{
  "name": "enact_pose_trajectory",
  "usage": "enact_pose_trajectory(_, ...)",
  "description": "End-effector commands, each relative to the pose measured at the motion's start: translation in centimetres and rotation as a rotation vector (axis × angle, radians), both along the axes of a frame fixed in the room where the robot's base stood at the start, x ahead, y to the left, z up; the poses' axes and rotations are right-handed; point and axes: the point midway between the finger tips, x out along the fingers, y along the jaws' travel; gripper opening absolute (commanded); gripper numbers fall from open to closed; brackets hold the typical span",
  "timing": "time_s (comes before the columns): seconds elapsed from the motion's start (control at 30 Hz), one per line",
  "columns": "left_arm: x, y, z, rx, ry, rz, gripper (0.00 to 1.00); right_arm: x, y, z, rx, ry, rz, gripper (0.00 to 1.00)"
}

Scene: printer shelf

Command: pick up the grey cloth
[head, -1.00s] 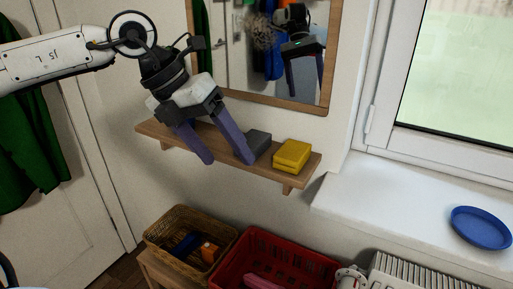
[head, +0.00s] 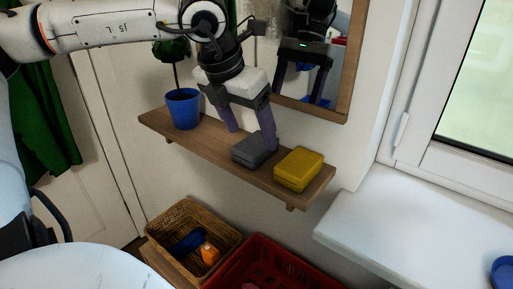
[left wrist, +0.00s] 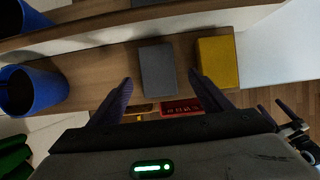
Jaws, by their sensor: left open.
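The grey cloth (head: 253,149) is a folded dark-grey block lying on the wooden shelf, between a blue pot and a yellow folded cloth. It also shows in the left wrist view (left wrist: 157,69). My left gripper (head: 252,142) is open and empty, fingers pointing down at the shelf. In the left wrist view its two fingers (left wrist: 160,80) are spread, one on each side of the grey cloth's line, with gaps between. In the head view the right finger overlaps the cloth's far right edge; I cannot tell whether it touches.
The yellow cloth (head: 299,168) lies close to the right of the grey one. The blue pot (head: 183,109) with a plant stands at the shelf's left. A mirror (head: 333,107) hangs behind. A wicker basket (head: 159,226) and a red crate (head: 262,243) stand below.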

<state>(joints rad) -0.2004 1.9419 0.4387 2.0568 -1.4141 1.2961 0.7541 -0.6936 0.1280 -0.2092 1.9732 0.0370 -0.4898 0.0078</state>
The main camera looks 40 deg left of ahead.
Motion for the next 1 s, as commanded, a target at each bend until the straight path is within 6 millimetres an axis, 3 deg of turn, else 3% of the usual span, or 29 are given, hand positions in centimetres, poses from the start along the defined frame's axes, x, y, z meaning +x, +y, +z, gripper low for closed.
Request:
enact_pose_trajectory(0.23,1.0,0.5,-3.5,-0.001,0.004,0.001,0.72,0.2,0.0,0.5,0.001,-0.006,-0.002,0.75)
enact_pose_trajectory(0.57,1.3,0.5,-4.1,-0.001,0.0,0.001,0.72,0.6,-0.1,0.6,0.001,-0.013,-0.003,0.75)
enact_pose_trajectory(0.83,1.3,0.5,-4.1,-0.001,0.001,0.001,0.28,0.6,-0.1,0.5,0.001,-0.012,-0.003,0.75)
enact_pose_trajectory(1.0,1.3,0.5,-4.0,-0.001,0.0,0.001,0.27,0.5,-0.1,0.5,0.0,-0.01,-0.003,0.75)
